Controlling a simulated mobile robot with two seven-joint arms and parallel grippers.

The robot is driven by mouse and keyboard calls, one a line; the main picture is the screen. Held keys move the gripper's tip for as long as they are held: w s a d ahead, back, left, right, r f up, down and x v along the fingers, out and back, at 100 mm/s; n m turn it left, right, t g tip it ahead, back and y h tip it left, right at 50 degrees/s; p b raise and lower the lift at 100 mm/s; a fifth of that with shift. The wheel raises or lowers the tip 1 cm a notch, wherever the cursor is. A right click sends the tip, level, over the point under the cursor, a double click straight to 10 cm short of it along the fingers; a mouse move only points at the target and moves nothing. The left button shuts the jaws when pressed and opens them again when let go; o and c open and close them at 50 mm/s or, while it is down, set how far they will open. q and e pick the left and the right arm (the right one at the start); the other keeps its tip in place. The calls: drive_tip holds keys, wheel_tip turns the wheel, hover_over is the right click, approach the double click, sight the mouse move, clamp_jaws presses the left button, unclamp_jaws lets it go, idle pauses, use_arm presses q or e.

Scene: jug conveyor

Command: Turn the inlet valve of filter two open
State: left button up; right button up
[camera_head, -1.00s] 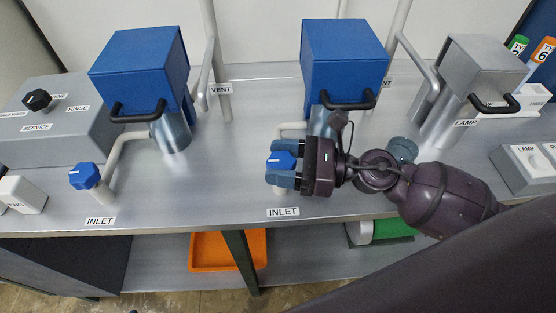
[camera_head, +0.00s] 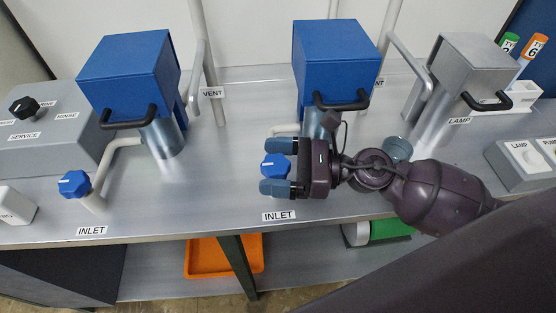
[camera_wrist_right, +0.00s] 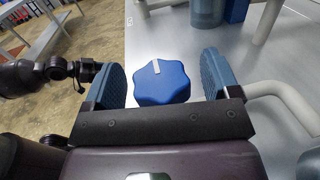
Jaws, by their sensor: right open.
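The blue inlet valve knob of the middle filter (camera_head: 275,167) has a white mark and stands above the INLET label (camera_head: 279,216). It also shows in the right wrist view (camera_wrist_right: 162,84), with its white mark pointing to the far side. My right gripper (camera_head: 274,167) is open, with one finger on each side of the knob and visible gaps to it. Its fingers show left and right of the knob in the right wrist view (camera_wrist_right: 168,82). The middle blue filter housing (camera_head: 333,70) stands behind the gripper.
Another blue filter (camera_head: 130,75) with its own blue inlet knob (camera_head: 75,184) stands at left. A grey service box (camera_head: 50,140) with a black knob is at far left. A grey lamp housing (camera_head: 470,75) stands at right. An orange tray (camera_head: 205,258) lies on the lower shelf.

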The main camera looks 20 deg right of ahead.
drive_tip(key=shift+s+d+f, duration=0.15)
drive_tip(key=shift+s+d, duration=0.1)
drive_tip(key=shift+d, duration=0.35)
drive_tip(key=b+v, duration=0.2)
drive_tip(key=v, duration=0.6)
drive_tip(key=shift+v, duration=0.75)
drive_tip(key=shift+s, duration=0.1)
